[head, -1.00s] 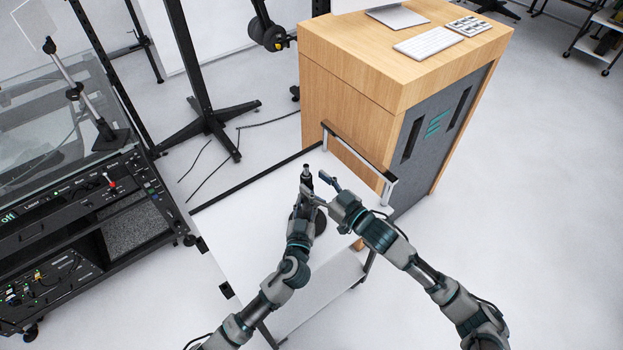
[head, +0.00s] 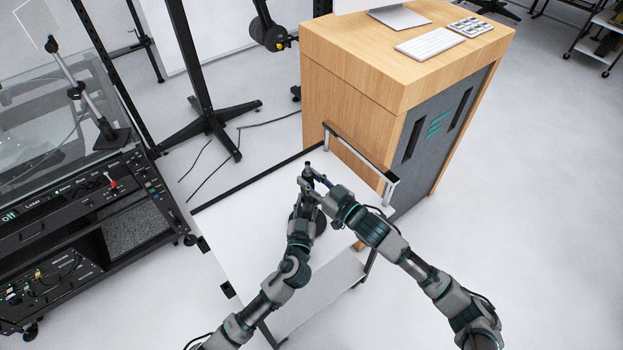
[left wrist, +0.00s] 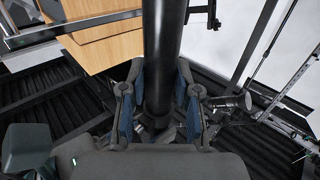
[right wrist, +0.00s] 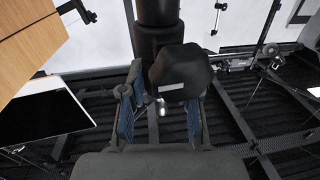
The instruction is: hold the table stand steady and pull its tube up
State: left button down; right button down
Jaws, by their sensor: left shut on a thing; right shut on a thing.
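The table stand's black round base (head: 320,222) rests on the white cart top, partly hidden by my arms. Its dark tube (head: 307,166) rises upright, its top showing just above my grippers. My left gripper (head: 304,198) is shut on the stand lower down; in the left wrist view the black tube (left wrist: 164,50) runs between its fingers (left wrist: 156,100). My right gripper (head: 313,178) is shut on the tube near its top; in the right wrist view a dark rounded part (right wrist: 180,70) covers much of the grip between its fingers (right wrist: 163,95).
The white cart (head: 250,215) has a raised rail handle (head: 360,155) behind the stand. A wooden cabinet (head: 350,90) stands just beyond, with a keyboard (head: 430,42) on top. A black equipment rack (head: 90,215) is at left.

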pick_arm(q)
jog(key=shift+a+f, duration=0.15)
jog(key=shift+f, duration=0.25)
pick_arm(e)
notch_tip(320, 180, up, 10)
jog(key=d, duration=0.1)
jog(key=shift+w, duration=0.25)
jog(key=c, duration=0.8)
grip_release()
jog(key=shift+s, duration=0.1)
jog(key=shift+s+a, duration=0.1)
jog(key=shift+f, duration=0.1)
pick_arm(q)
jog(key=shift+r, duration=0.15)
pick_arm(e)
jog(key=v, duration=1.2)
